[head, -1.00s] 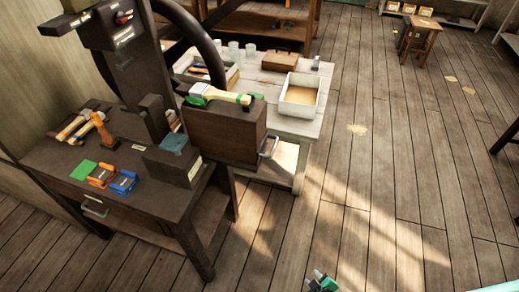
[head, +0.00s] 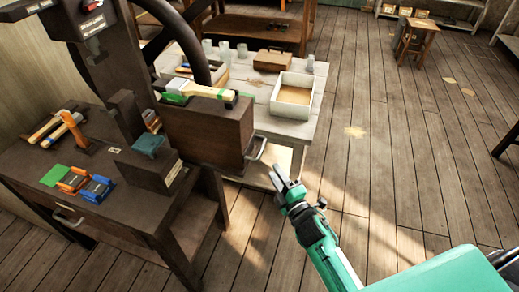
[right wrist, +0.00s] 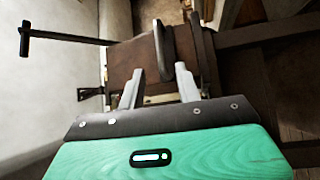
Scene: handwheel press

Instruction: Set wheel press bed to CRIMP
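The dark press (head: 112,80) stands on a dark bench at the left in the head view. A dark block with a teal pad (head: 150,146) is low in front of the column; I cannot read any bed setting. My right gripper (head: 288,172) is over the floor, right of and below the brown box's handle. In the right wrist view its fingers (right wrist: 160,78) are apart and empty, facing brown and dark parts. My left gripper is out of view.
A brown box (head: 210,130) with a metal handle (head: 256,155) stands beside the press, a brush (head: 200,90) on top. Clamps (head: 85,185) and hammers lie on the bench (head: 40,165). A white table (head: 310,75) holds a tray.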

